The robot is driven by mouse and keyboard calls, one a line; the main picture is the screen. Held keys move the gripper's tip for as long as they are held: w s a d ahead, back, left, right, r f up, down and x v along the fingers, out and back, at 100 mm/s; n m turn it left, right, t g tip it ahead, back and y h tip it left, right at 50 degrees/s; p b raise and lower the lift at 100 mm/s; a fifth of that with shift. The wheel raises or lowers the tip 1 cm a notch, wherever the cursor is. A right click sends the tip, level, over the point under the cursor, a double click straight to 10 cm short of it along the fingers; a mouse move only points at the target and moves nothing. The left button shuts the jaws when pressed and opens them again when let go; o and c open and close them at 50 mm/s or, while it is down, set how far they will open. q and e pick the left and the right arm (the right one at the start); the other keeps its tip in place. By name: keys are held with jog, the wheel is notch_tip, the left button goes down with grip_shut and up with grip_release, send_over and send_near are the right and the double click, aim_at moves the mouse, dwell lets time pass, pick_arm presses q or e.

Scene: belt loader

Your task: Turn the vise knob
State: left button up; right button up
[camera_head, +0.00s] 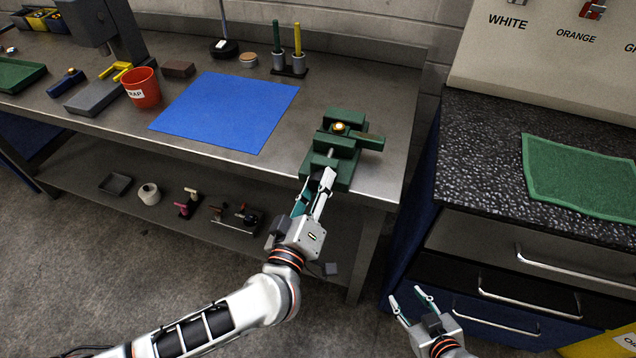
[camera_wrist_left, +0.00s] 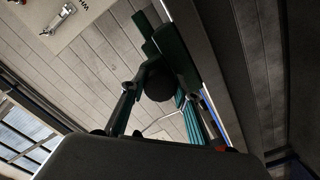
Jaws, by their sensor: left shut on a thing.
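The green vise (camera_head: 343,145) stands at the right front corner of the steel workbench, with a small yellowish piece (camera_head: 340,128) at the top of its jaws. A grey screw comes out of its front toward my left gripper (camera_head: 318,190). The left fingers are closed around the vise knob, which they mostly hide in the head view. In the left wrist view the dark round knob (camera_wrist_left: 159,84) sits between the two fingertips of the left gripper (camera_wrist_left: 157,92), with green vise parts behind it. My right gripper (camera_head: 413,300) is open and empty, low in front of the drawers.
A blue mat (camera_head: 228,111), a red cup (camera_head: 142,88) and a holder with green and yellow handled tools (camera_head: 289,68) are on the bench. A lower shelf (camera_head: 240,185) holds small items. A black speckled counter (camera_head: 480,150) with a green cloth (camera_head: 580,178) stands right.

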dwell(0.5)
pick_arm(q)
jog(key=o, duration=1.1)
jog(key=v, duration=1.2)
jog(key=s+a+f+m+g+y, duration=0.1)
jog(key=a+f+m+g, duration=0.1)
jog(key=a+f, duration=0.4)
jog(key=s+a+f+m+g+y, duration=0.1)
jog(key=a+f+m, duration=0.3)
jog(key=f, duration=0.7)
jog(key=s+a+f+m+g+y, duration=0.1)
jog(key=s+a+f+m+g, duration=0.2)
jog(key=a+f, duration=0.5)
jog(key=shift+a+f+m+g+y, duration=0.3)
jog(key=shift+a+f+g, duration=0.1)
jog(key=shift+f, duration=0.1)
